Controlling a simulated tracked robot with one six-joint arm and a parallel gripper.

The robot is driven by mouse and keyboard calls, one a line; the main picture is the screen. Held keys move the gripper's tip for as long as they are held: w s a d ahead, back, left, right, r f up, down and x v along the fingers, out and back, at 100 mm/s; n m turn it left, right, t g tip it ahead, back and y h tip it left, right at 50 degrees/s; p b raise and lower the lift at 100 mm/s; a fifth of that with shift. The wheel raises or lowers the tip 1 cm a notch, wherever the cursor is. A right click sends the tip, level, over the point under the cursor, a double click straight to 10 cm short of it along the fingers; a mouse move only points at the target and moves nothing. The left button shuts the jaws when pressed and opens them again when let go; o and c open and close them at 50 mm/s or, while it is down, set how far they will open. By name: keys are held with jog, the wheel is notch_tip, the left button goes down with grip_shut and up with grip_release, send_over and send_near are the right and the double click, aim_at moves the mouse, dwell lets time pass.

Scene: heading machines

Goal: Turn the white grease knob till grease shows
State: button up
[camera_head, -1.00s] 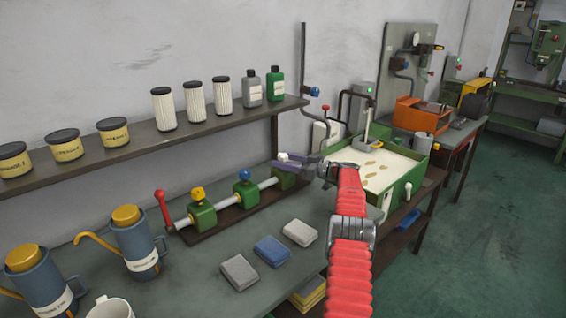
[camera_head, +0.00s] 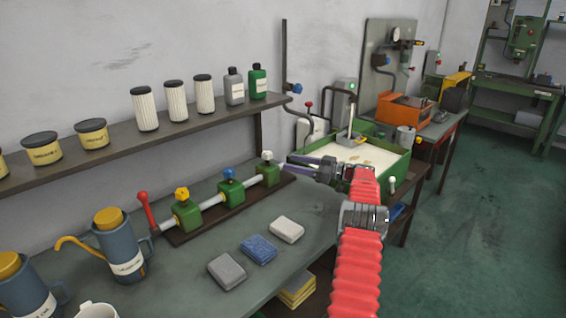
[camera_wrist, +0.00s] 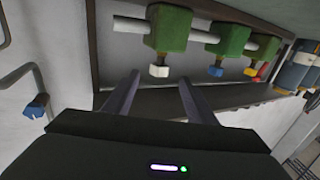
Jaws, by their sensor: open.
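The white knob (camera_head: 267,155) sits on top of the right-hand green block (camera_head: 268,172) of a pipe row on the bench. The same row carries a blue knob (camera_head: 229,172) and a yellow knob (camera_head: 182,193). My gripper (camera_head: 287,162) is open and empty, just right of the white knob, its fingers pointing left towards it. In the wrist view the white knob (camera_wrist: 160,71) shows between and beyond my open fingertips (camera_wrist: 159,77), apparently not touched. The blue knob (camera_wrist: 215,71) is right of them. I see no grease at the block.
A red lever (camera_head: 146,210) ends the pipe row at left. Grey, blue and white pads (camera_head: 258,249) lie in front. The shelf (camera_head: 150,135) with cans and filters runs above and behind. A green tray (camera_head: 390,168) stands beyond my gripper. Oil jugs (camera_head: 118,250) stand at left.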

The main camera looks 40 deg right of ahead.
jog(key=shift+v, duration=1.4)
jog(key=shift+c, duration=0.3)
